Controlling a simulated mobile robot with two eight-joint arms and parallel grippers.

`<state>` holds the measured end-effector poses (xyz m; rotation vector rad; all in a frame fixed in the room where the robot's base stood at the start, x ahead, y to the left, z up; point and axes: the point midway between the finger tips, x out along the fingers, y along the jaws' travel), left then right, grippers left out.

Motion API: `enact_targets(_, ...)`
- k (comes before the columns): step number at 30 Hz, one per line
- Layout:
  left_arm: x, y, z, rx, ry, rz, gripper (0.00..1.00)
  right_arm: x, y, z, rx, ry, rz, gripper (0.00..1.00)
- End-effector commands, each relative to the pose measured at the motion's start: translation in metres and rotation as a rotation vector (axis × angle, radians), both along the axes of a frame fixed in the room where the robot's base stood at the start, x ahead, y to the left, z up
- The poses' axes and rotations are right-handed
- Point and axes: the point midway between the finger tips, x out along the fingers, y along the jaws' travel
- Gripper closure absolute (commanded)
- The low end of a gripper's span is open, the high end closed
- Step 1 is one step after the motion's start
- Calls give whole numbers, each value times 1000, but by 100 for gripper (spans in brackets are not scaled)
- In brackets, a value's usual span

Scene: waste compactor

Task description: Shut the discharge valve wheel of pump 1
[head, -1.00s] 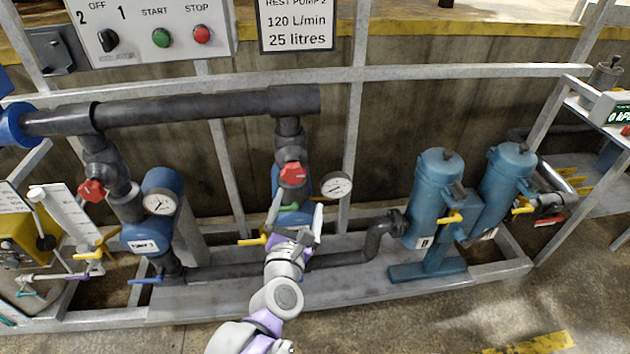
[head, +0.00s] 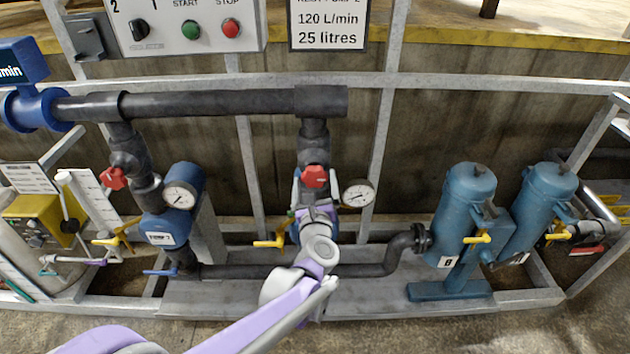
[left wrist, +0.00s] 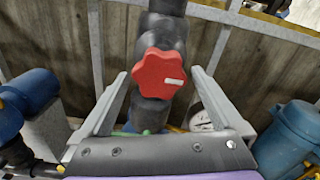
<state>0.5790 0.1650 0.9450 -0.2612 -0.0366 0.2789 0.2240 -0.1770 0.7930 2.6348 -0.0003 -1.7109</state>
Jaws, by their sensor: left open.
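A red lobed valve wheel (head: 315,176) sits on the dark vertical pipe of the middle pump. It also shows in the left wrist view (left wrist: 159,73), with a pale mark on its face. My left gripper (head: 316,188) is open just below and in front of this wheel. In the left wrist view its fingers (left wrist: 160,80) stand either side of the wheel, with a gap on both sides. The pump body behind my gripper is mostly hidden. A second red wheel (head: 113,178) is on the left pump's pipe. My right gripper is not in view.
A pressure gauge (head: 357,194) is close to the right of the middle wheel. A yellow lever (head: 270,240) is below left. A dark header pipe (head: 220,104) runs above. Blue filter housings (head: 466,205) stand at right. Concrete floor is clear in front.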

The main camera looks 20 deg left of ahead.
Motion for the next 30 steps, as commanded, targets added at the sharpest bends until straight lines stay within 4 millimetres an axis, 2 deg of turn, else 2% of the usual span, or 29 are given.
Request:
enact_targets(4, 8, 2, 0, 0, 0, -1, 0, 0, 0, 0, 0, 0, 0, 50)
enact_targets(12, 8, 2, 0, 1, 0, -1, 2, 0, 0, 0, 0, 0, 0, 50)
enact_targets(24, 8, 2, 0, 1, 0, -1, 74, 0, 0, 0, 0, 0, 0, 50)
enact_targets(30, 8, 2, 0, 11, 3, -1, 76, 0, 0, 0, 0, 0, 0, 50)
